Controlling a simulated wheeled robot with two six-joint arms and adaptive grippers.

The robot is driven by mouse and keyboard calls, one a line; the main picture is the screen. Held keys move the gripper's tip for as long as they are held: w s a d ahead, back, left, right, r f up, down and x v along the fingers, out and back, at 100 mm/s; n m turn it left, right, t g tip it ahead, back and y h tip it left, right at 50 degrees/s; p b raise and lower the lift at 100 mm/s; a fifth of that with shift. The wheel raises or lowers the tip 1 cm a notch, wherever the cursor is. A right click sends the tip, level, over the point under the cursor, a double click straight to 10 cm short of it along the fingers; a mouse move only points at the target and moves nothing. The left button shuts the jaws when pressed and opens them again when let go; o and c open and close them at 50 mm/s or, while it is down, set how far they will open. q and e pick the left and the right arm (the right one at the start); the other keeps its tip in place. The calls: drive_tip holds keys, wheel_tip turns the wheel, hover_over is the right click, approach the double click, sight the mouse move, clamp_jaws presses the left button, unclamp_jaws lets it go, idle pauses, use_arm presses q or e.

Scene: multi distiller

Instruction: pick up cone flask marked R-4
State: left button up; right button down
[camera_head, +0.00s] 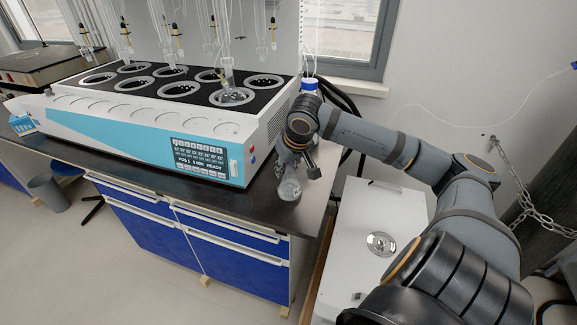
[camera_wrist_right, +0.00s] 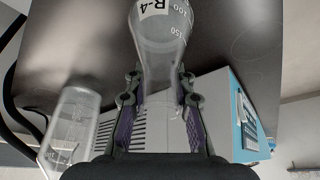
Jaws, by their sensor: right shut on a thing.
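A clear glass cone flask marked R-4 (camera_head: 289,188) is at the right end of the dark bench top, near its front corner. In the right wrist view the flask (camera_wrist_right: 163,32) shows its R-4 label and volume marks at the top edge. My right gripper (camera_head: 298,160) is shut on the flask's neck, with one finger on each side, as the right wrist view (camera_wrist_right: 158,84) shows. The flask looks roughly upright. I cannot tell whether its base touches the bench. My left gripper is not in view.
The white and blue multi distiller (camera_head: 150,110) stands just left of the flask, with glassware above it. A blue-capped bottle (camera_head: 309,86) stands behind my gripper. A clear glass vessel (camera_wrist_right: 72,125) shows in the right wrist view. A white box-shaped unit (camera_head: 375,215) stands right of the bench.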

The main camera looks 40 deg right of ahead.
drive_tip(key=shift+r, duration=0.1)
drive_tip(key=shift+r, duration=0.4)
drive_tip(key=shift+r+p, duration=0.4)
drive_tip(key=shift+r, duration=0.85)
drive_tip(key=s+a+r, duration=0.9)
drive_tip(key=s, duration=0.1)
drive_tip(key=shift+s+a+r, duration=0.15)
drive_tip(key=shift+r, duration=0.1)
